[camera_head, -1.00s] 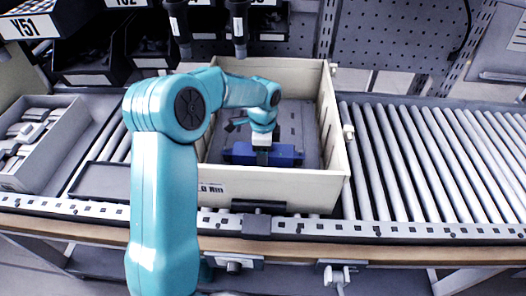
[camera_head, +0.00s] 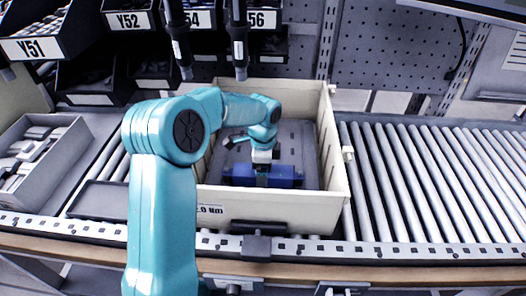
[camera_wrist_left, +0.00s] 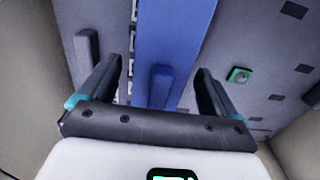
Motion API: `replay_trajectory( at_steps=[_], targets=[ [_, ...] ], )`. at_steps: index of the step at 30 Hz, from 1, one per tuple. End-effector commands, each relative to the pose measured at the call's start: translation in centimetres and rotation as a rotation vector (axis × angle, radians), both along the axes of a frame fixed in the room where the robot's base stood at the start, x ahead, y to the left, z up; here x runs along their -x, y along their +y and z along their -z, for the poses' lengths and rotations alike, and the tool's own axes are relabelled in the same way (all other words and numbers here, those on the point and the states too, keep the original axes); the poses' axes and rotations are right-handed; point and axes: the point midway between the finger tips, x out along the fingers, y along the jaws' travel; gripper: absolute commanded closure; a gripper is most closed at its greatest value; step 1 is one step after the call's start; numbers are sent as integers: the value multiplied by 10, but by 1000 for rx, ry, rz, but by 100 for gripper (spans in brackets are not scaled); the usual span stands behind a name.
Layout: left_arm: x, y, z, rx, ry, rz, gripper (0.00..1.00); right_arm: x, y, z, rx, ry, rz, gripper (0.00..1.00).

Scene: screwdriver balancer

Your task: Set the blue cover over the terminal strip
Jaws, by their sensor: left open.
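The blue cover (camera_head: 285,178) lies low inside the cream bin (camera_head: 270,215), crosswise, in the head view. In the left wrist view the cover (camera_wrist_left: 178,25) is a long blue piece with a raised grip block (camera_wrist_left: 160,88). A row of small pale and dark terminals, the terminal strip (camera_wrist_left: 131,62), shows along its left edge; how much is under the cover is hidden. My left gripper (camera_head: 263,168) is above the cover's middle. In the wrist view its fingers (camera_wrist_left: 159,75) are open, one either side of the grip block, with gaps. My right gripper is not in view.
A grey panel (camera_wrist_left: 255,50) with a green-rimmed button (camera_wrist_left: 240,76) lies beside the cover. The bin walls stand close around my arm. Rollers (camera_head: 430,180) run to the right; a parts box (camera_head: 45,165) stands left. Two dark hanging tools (camera_head: 238,45) are behind.

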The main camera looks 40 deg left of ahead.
Motion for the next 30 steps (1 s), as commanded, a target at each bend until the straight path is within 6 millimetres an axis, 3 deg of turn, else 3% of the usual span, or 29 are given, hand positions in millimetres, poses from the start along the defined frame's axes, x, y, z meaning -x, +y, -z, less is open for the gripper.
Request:
replay_trajectory(
  at_steps=[9,15,21,30],
  targets=[
    [-1,0,-85,-1,-8,0,8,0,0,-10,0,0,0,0],
    [-1,0,-129,-2,-7,0,8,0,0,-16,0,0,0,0],
    [0,0,-149,-1,-4,-1,8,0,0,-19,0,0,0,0],
    [0,0,-152,-1,-3,0,8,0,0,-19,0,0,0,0]
  ],
)
